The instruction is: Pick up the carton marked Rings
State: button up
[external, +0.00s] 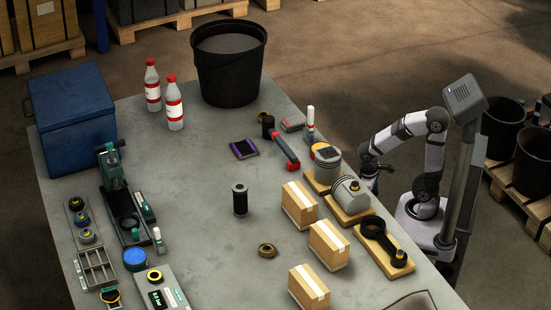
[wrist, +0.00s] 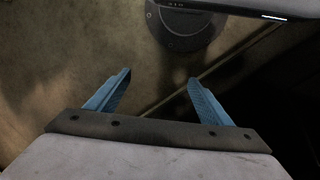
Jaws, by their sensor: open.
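Several tan cartons with pale tape stand in a row on the grey table in the external view: a far carton (external: 299,206), a middle carton (external: 329,245) and a near carton (external: 309,287). No lettering can be read on them, so I cannot tell which is marked Rings. My gripper (external: 372,182) is by the table's right edge, beyond the cartons and apart from them. In the wrist view my gripper (wrist: 155,88) shows two blue fingers spread wide with nothing between them. No carton shows in the wrist view.
Wooden boards with a piston (external: 326,165), a grey cylinder (external: 347,192) and a connecting rod (external: 383,238) stand between my arm and the cartons. The table's middle is mostly clear.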

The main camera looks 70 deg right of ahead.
jog(key=s+d+r+m+g+h+p, duration=0.15)
jog(key=d+r+h+p, duration=0.35)
jog(key=d+r, duration=0.6)
jog(key=w+a+r+m+t+h+p, duration=0.2)
jog(key=w+a+r, duration=0.4)
jog(key=w+r, duration=0.5)
jog(key=w+a+r+m+t+h+p, duration=0.1)
jog(key=w+a+r+m+t+h, duration=0.3)
jog(key=w+r, duration=0.7)
jog(key=a+r+n+y+p, duration=0.2)
jog(key=a+r+p, duration=0.1)
jog(key=a, duration=0.8)
jog(key=t+y+p, duration=0.3)
jog(key=t+p, duration=0.6)
jog(key=p, duration=0.1)
send_near(302, 196)
jog(key=shift+w+d+f+m, duration=0.2)
jog(key=shift+w+d+f, duration=0.15)
jog(key=shift+w, duration=0.25)
jog(key=shift+w+d+f+m, duration=0.15)
jog(key=shift+w+d+f, duration=0.1)
jog(key=shift+w+d, duration=0.3)
jog(key=p+x, duration=0.2)
jog(key=x, duration=0.1)
jog(key=shift+w+r, duration=0.1)
jog(key=shift+w, duration=0.3)
jog(key=shift+p+x, duration=0.45)
jog(key=shift+x, duration=0.35)
jog(key=c, duration=1.8)
